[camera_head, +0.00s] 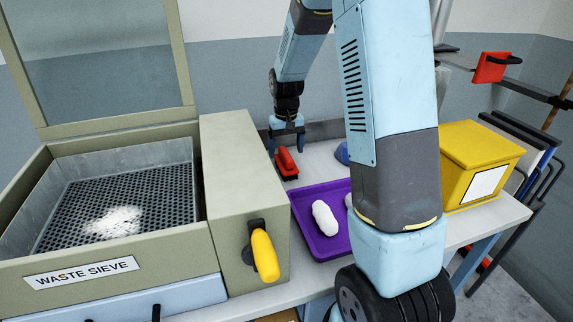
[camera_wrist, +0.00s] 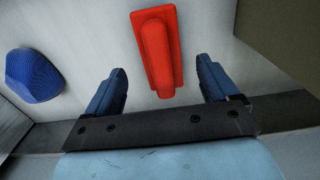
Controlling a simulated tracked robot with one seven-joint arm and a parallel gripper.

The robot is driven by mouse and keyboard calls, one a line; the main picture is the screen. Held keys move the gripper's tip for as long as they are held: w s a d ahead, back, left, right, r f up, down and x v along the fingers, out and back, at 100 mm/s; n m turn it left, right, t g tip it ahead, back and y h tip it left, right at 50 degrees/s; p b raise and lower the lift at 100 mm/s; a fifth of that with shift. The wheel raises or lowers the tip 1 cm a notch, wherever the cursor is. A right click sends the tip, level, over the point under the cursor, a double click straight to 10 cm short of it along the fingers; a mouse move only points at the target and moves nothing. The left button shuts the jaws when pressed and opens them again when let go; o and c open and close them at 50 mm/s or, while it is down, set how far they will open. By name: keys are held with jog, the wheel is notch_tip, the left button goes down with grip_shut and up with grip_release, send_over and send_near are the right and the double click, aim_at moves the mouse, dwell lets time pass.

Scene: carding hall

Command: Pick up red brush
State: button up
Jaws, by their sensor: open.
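The red brush (camera_head: 286,163) lies on the white table near the wall, beside the waste sieve's side housing, in the head view. In the wrist view the red brush (camera_wrist: 158,52) lies lengthwise ahead of the jaws, its near end reaching between the fingertips. My gripper (camera_head: 286,144) is just above and behind the brush in the head view. Its blue fingers are open, one on each side of the brush's near end in the wrist view (camera_wrist: 161,78). I see no contact, and nothing is held.
The waste sieve housing (camera_head: 240,190) with a yellow handle (camera_head: 264,255) stands left of the brush. A purple tray (camera_head: 299,205) with white pieces lies in front. A blue object (camera_wrist: 33,76) sits left in the wrist view. A yellow box (camera_head: 470,160) stands right.

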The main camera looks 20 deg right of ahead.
aim_at(286, 153)
jog(key=shift+a+f, duration=0.1)
jog(key=shift+f, duration=2.1)
jog(key=shift+c, duration=0.5)
jog(key=c, duration=1.1)
jog(key=shift+r, duration=0.1)
jog(key=shift+r, duration=0.3)
notch_tip(286, 153, up, 3)
jog(key=shift+f, duration=0.2)
jog(key=s+r, duration=0.4)
jog(key=r, duration=0.1)
jog(key=shift+s+r, duration=0.1)
jog(key=shift+s, duration=0.15)
jog(key=shift+s+r, duration=0.75)
jog(key=shift+s, duration=0.85)
jog(key=shift+s+r, duration=0.7)
jog(key=shift+s, duration=0.85)
jog(key=shift+s+r, duration=0.75)
jog(key=shift+s, duration=0.85)
